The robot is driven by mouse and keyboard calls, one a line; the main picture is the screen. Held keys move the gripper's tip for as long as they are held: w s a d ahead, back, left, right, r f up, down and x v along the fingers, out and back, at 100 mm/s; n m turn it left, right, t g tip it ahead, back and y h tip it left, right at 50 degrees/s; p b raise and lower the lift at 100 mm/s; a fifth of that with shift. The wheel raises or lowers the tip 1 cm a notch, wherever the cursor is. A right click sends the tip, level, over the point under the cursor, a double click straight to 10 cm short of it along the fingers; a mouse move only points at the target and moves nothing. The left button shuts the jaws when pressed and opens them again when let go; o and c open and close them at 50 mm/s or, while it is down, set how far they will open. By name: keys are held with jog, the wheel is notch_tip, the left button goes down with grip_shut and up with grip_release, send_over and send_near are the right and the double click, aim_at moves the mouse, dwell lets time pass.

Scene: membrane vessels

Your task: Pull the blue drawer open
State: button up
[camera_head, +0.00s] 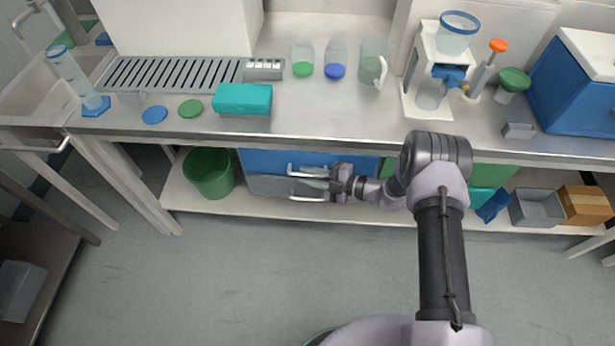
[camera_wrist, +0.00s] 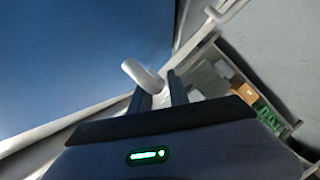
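The blue drawer (camera_head: 262,160) sits under the bench, left of my arm, with a pale bar handle (camera_head: 307,170). Its blue front appears to fill the left of the wrist view (camera_wrist: 80,55). A pale handle (camera_wrist: 143,75) shows there at my fingertips. My gripper (camera_head: 333,184) is close to the drawer fronts. In the wrist view its two dark fingers (camera_wrist: 156,85) stand a little apart, with the handle's end at their tips. I cannot tell whether they grip it. My gripper hides part of the drawer fronts.
Below is a greyish front (camera_head: 262,186) with another handle (camera_head: 307,199). A green bin (camera_head: 209,173) stands to the left on the low shelf. A grey bin (camera_head: 535,207) and a brown box (camera_head: 583,205) stand to the right. The bench edge (camera_head: 300,143) overhangs. The floor in front is clear.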

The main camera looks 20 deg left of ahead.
jog(key=shift+a, duration=0.25)
grip_shut()
dwell(1.4)
